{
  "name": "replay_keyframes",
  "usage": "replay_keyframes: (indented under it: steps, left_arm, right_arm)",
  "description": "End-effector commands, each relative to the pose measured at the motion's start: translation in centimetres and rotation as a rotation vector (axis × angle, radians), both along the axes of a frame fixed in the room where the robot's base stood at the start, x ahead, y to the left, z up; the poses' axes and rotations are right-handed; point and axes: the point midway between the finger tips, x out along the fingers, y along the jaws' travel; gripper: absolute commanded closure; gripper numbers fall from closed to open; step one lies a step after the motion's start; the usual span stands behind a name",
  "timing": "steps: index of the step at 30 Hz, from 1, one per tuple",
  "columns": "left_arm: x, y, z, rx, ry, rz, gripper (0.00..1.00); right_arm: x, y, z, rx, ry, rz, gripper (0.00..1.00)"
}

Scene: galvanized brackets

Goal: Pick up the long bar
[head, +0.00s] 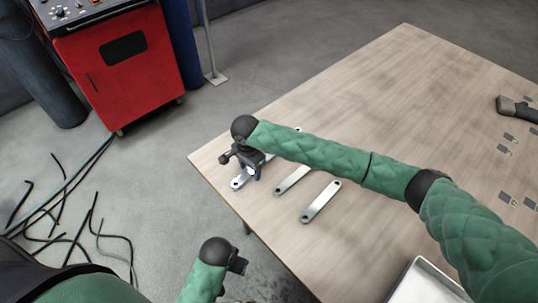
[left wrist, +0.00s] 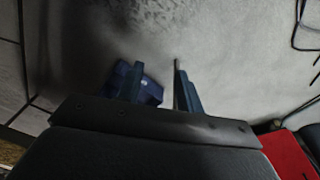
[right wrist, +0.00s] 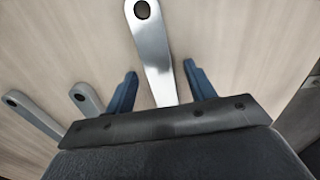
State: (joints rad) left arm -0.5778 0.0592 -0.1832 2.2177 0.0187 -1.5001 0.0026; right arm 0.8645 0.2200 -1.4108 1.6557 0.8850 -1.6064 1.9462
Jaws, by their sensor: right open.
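The bar I take for the long bar (head: 240,182) is flat, shiny metal with a hole near its end, lying near the table's left corner. Its middle is hidden under my right gripper and arm; a small tip shows beyond the arm. In the right wrist view this bar (right wrist: 152,55) runs between the fingers of my open right gripper (right wrist: 161,78), with clear gaps on both sides. In the head view that gripper (head: 253,172) points down over it. My left gripper (left wrist: 158,72) is open over the grey floor, off the table.
Two shorter bars, the middle one (head: 291,181) and the right one (head: 320,202), lie alongside. A metal tray (head: 408,287) stands at the near edge. Small plates (head: 505,150) and a dark tool (head: 515,108) lie far right. Cables (head: 62,205) and a red machine (head: 118,72) stand left.

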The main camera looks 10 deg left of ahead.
Motion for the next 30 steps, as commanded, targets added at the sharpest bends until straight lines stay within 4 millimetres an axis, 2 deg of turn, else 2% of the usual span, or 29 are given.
replay_keyframes:
  steps: [6,12,15,23,27,29,30]
  left_arm:
    - [0.0,0.0,-0.1,0.0,0.0,0.0,0.64]
    - [0.0,0.0,-0.1,0.0,0.0,0.0,0.64]
    - [0.0,0.0,-0.1,0.0,0.0,0.0,0.64]
    - [0.0,0.0,-0.1,0.0,0.001,0.0,0.64]
    - [-0.2,0.1,0.0,0.002,0.008,-0.002,0.64]
    - [-0.2,0.1,0.7,0.001,0.005,-0.001,0.64]
    - [-0.2,0.0,2.1,-0.003,-0.004,0.0,0.64]
  right_arm:
    - [0.0,0.0,-0.1,0.0,0.0,0.0,0.45]
    - [0.0,0.0,0.0,0.0,0.0,0.0,0.85]
    - [0.0,0.0,0.0,0.0,0.0,0.0,1.0]
    - [0.0,0.0,0.1,0.001,-0.001,0.0,1.0]
    - [0.0,0.1,0.8,0.003,-0.001,0.0,1.0]
    - [0.1,0.1,1.4,0.003,-0.001,0.0,1.0]
    - [0.0,0.1,1.9,0.004,-0.001,0.0,1.0]
